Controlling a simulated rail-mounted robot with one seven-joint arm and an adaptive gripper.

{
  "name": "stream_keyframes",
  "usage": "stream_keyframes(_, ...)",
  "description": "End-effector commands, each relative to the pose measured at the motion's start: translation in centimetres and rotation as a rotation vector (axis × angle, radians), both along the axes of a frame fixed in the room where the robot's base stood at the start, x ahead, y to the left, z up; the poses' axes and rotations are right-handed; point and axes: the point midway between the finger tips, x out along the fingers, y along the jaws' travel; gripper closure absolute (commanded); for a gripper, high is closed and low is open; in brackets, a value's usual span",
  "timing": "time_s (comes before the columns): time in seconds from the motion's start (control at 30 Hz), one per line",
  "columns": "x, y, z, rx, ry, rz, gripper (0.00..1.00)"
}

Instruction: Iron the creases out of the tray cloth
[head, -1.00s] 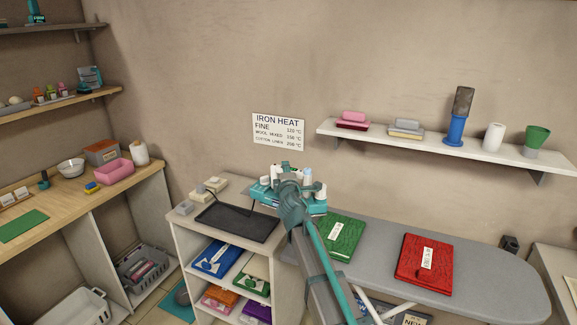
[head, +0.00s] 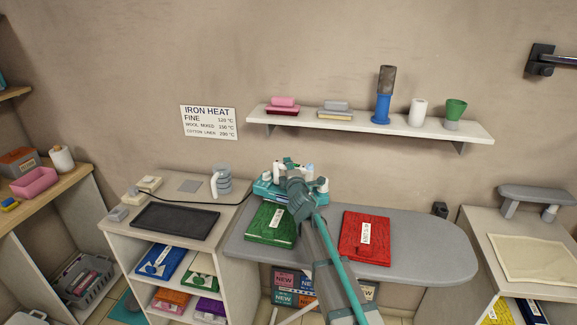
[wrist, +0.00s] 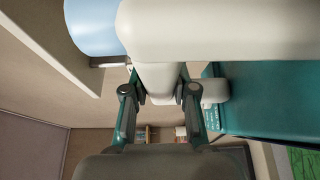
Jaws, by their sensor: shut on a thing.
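My gripper (wrist: 160,92) is shut on the white handle of the teal iron (head: 266,190), whose teal body also fills the right of the wrist view (wrist: 265,100). In the head view the iron is over the far side of the green folded cloth (head: 268,228); I cannot tell whether it touches. The green cloth and a red folded cloth (head: 352,240), each with a white label, lie on the grey ironing board (head: 425,250). A flat cream cloth (head: 535,262) lies on the right cabinet. No readable label shows which is the tray cloth. My arm hides part of the board.
A dark rest mat (head: 175,221) lies on the left cabinet, beside a grey cylinder with a white handle (head: 222,181). A black cord runs from the plug block (head: 148,184) towards the iron. A wall shelf (head: 400,128) holds several objects. The board's right end is clear.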

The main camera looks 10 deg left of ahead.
Motion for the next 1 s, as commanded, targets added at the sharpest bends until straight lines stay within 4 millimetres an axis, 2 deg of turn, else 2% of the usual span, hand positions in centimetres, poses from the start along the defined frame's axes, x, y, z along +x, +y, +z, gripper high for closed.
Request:
stream_keyframes(0.53,0.0,0.0,0.3,0.000,0.000,0.003,1.00)
stream_keyframes(1.0,0.0,0.0,-2.9,0.000,-0.001,0.002,1.00)
